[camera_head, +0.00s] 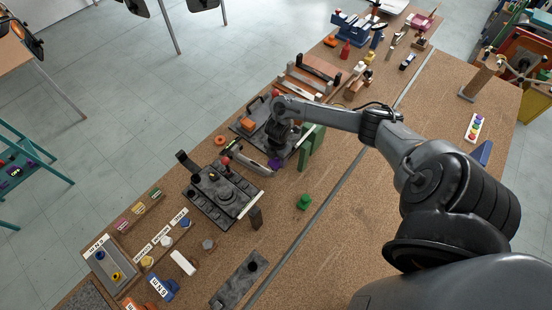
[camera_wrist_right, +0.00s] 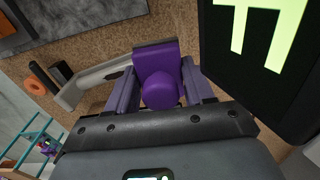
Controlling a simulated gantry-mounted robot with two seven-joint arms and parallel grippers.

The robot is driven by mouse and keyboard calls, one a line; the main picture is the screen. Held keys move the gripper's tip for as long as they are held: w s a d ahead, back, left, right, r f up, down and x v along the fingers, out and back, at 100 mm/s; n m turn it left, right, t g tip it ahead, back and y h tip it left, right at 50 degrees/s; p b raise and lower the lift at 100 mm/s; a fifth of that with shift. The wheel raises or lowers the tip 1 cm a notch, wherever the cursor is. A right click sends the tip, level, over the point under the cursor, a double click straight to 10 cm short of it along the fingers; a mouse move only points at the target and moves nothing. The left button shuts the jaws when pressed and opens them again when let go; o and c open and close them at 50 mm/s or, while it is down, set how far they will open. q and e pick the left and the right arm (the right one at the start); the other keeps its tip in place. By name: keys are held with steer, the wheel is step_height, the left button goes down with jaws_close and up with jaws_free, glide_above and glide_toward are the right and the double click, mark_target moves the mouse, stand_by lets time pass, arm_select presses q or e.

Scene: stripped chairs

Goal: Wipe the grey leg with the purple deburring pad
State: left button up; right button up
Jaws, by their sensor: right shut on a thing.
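The purple deburring pad (camera_wrist_right: 157,60) has a flat plate and a round knob. My right gripper (camera_wrist_right: 161,92) is shut on its knob. In the head view the pad (camera_head: 274,164) shows as a small purple patch below my right gripper (camera_head: 277,150), low over the bench. A pale grey bar with a bent end, which looks like the grey leg (camera_head: 246,160), lies just left of the pad; it also shows in the wrist view (camera_wrist_right: 95,83). The pad's edge overlaps it there, and I cannot tell whether they touch. My left gripper is out of view.
A dark fixture plate (camera_head: 222,194) lies below left of the grey leg. A dark tray (camera_head: 246,130) with an orange block is behind it. Green upright boards (camera_head: 311,148) stand close to the right of my gripper. A green knobbed piece (camera_head: 304,202) stands on mostly clear bench.

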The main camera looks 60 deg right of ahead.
steer(key=r, duration=0.1)
steer(key=r+p, duration=0.2)
steer(key=shift+a+r, duration=0.25)
steer(key=shift+r, duration=0.15)
step_height(320, 180, up, 4)
steer(key=p, duration=0.4)
steer(key=shift+r+p, duration=0.1)
steer(key=shift+p, duration=0.2)
